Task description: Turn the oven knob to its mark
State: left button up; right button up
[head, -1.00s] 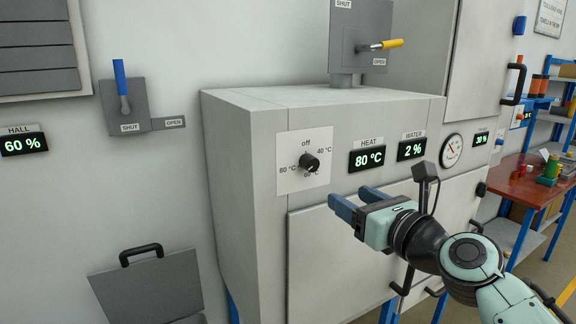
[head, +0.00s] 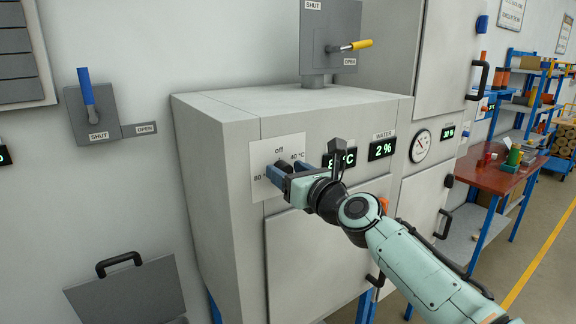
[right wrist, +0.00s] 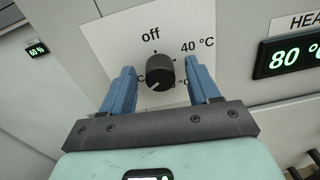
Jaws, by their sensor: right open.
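The black oven knob (head: 284,164) sits on a white dial plate (head: 258,152) on the oven's front. In the right wrist view the knob (right wrist: 160,70) shows a white pointer line toward the lower left. "off" is above it and "40 °C" to its right; the lower labels are partly hidden by my fingers. My right gripper (right wrist: 158,74) is open, one blue finger on each side of the knob in that view, with gaps; I cannot tell whether the tips reach around it. In the head view the right gripper (head: 283,174) is at the dial. My left gripper is not in view.
The heat display (right wrist: 293,56) reads 80 °C, and the water display (head: 382,150) reads 2 %. A yellow-handled lever (head: 350,46) stands above the oven. A blue-handled lever (head: 87,90) is on the wall at left. A red-topped table (head: 497,177) stands at right.

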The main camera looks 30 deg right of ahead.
jog(key=shift+w, duration=0.3)
jog(key=shift+s, duration=0.1)
jog(key=c, duration=1.1)
jog(key=shift+o, duration=0.3)
